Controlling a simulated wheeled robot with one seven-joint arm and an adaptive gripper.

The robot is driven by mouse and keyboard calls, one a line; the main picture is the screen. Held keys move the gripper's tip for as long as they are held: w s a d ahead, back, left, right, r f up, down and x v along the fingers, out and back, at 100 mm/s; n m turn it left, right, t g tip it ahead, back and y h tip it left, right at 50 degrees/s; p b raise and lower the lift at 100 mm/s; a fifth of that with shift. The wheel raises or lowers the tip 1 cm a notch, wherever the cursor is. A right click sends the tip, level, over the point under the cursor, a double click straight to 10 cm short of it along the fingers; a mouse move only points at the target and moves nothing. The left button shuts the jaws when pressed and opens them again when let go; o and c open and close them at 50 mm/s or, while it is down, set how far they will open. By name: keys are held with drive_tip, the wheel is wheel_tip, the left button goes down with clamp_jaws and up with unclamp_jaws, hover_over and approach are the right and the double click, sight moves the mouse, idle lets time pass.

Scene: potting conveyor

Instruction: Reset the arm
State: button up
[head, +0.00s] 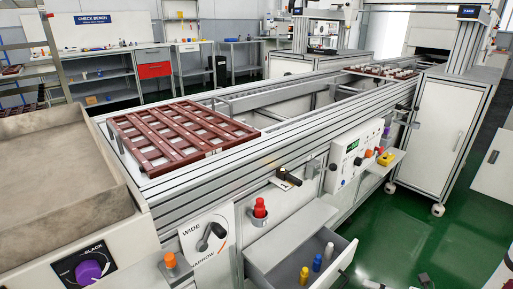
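I cannot make out my gripper or its fingertips in the head view, so I cannot see whether it holds anything. A pale shape shows at the bottom edge, right of the open drawer; it is cut off and I cannot tell what it is. A small dark shape lies low at the bottom right, too small to identify.
A conveyor carries a red-brown slotted tray (180,135) and, farther back, a tray of white pieces (383,71). An open drawer (284,268) with several small coloured pieces juts out. A white cabinet (440,130) stands right. The green floor (400,225) is mostly clear.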

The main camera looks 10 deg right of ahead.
drive_tip(key=s+a+r+n+g, duration=0.2)
drive_tip(key=a+r+n+g, duration=0.45)
drive_tip(key=r+n, duration=0.5)
drive_tip(key=s+a+r+n+g, duration=0.2)
drive_tip(key=a+r+n+g, duration=0.3)
drive_tip(key=a+r+n, duration=0.65)
drive_tip(key=s+a+r+n+g+h, duration=0.2)
drive_tip(key=s+r+n+h, duration=0.3)
drive_tip(key=s+r+n, duration=0.3)
drive_tip(key=s+d+r+n+t+h, duration=0.1)
drive_tip(key=s+r+n+t+h, duration=0.15)
drive_tip(key=s+n, duration=0.3)
drive_tip(key=s+d+r+n+t+h, duration=0.1)
drive_tip(key=s+n+h, duration=0.3)
drive_tip(key=s, duration=0.2)
wheel_tip(320, 180, up, 36)
drive_tip(key=t+p, duration=0.4)
drive_tip(key=p, duration=2.9)
drive_tip(key=shift+s+d+f+p, duration=0.2)
drive_tip(key=shift+d+p, duration=0.15)
drive_tip(key=shift+d, duration=0.1)
